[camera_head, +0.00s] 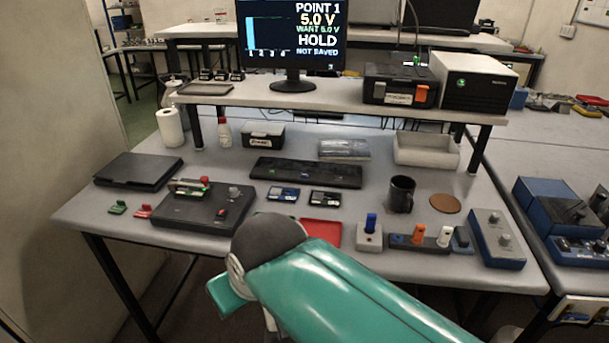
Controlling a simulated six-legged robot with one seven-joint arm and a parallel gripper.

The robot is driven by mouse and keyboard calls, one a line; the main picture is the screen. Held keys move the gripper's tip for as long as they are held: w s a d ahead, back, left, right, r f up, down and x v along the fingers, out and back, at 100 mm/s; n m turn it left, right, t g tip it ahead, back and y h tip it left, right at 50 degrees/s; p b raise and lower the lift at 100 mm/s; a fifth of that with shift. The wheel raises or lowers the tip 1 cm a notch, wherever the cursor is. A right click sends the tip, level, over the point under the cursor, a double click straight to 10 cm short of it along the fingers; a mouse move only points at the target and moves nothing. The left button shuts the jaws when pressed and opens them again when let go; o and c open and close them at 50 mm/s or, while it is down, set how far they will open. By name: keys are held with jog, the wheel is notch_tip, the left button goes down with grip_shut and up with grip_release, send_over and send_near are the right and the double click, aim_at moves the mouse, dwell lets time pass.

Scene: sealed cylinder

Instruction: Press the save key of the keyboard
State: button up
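The black keyboard (306,172) lies flat near the middle of the bench, below the raised shelf. A small greenish mark shows on its left half, but the key labels are too small to read, so I cannot tell which key is the save key. The monitor (291,35) on the shelf reads "POINT 1", "5.0 V", "WANT 5.0 V", "HOLD" and "NOT SAVED". My teal arm reaches in from the bottom right, and its dark joint is in front of the bench's front edge, apart from the keyboard. My gripper's fingers do not show.
In front of the keyboard lie two small meters (283,194), a black test box (203,207) and a red tray (321,233), partly hidden by my arm. A black mug (401,194) stands to its right, a closed laptop (138,171) lies far left.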

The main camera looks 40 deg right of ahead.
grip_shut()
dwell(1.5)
